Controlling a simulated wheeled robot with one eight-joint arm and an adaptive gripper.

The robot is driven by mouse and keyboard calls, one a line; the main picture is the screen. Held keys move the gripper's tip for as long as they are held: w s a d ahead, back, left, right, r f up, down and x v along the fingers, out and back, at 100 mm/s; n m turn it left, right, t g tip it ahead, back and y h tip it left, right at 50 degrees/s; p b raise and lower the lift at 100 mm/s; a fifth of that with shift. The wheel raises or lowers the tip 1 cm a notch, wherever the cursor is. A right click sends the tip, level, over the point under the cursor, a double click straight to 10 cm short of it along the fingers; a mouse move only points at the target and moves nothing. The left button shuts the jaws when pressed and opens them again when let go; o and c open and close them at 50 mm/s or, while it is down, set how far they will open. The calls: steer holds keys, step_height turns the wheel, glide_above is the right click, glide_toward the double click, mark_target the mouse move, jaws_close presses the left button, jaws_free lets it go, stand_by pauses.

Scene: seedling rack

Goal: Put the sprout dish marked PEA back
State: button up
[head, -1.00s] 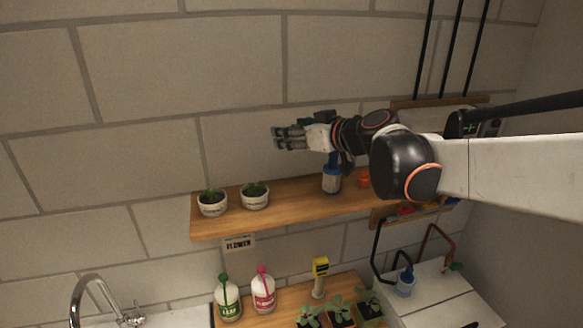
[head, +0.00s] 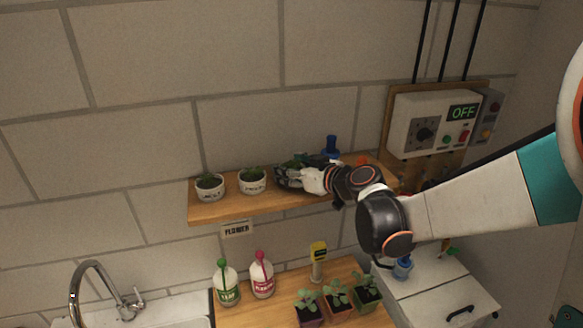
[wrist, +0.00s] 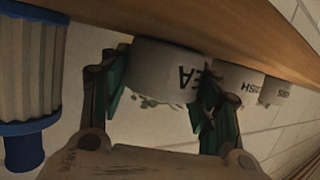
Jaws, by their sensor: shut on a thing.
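The white dish marked PEA (wrist: 168,70) is between the two fingers of my gripper (wrist: 158,100) in the wrist view, which shows the scene upside down. The fingers are shut on its sides, and green sprouts show at its rim. In the head view my gripper (head: 284,176) is at the wooden shelf (head: 225,210), right of two other dishes. There the PEA dish is mostly hidden by my fingers, with some green leaves above. Its base is at the shelf board; I cannot tell whether it touches.
A dish that looks marked RADISH (head: 252,183) and another white dish (head: 209,188) stand to the left on the shelf. A blue-capped bottle (head: 331,146) stands close behind my wrist, with a small orange thing (head: 362,160) farther right. Bottles and seedlings (head: 336,298) are below.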

steer(key=shift+s, duration=0.1)
steer(key=o, duration=1.4)
steer(key=shift+f, duration=0.1)
steer(key=shift+o, duration=0.2)
